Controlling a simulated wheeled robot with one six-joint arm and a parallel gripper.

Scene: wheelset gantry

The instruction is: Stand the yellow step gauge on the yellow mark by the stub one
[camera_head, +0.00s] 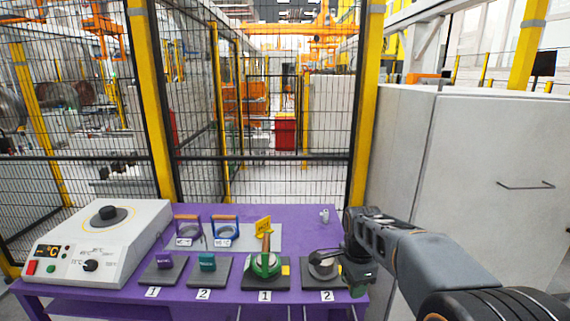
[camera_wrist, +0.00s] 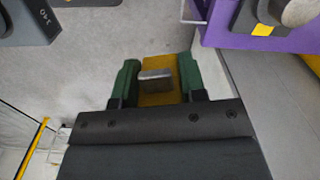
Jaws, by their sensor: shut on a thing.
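The yellow step gauge (camera_wrist: 158,97), with a pale metal piece at its end, is held between the green-padded fingers of my gripper (camera_wrist: 158,80) in the wrist view. In the head view my gripper (camera_head: 357,284) hangs at the right edge of the purple table, right of stub two, and the gauge cannot be made out there. Stub one (camera_head: 265,261) stands on a dark plate with a green clamp-like part around it. The yellow mark (camera_head: 286,270) is a small square on that plate, just right of the stub, and looks bare.
Stub two (camera_head: 323,266) stands on its own dark plate between stub one and my gripper. A control box (camera_head: 95,245) stands left. A mesh fence (camera_head: 265,100) is behind, a grey cabinet (camera_head: 465,170) right.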

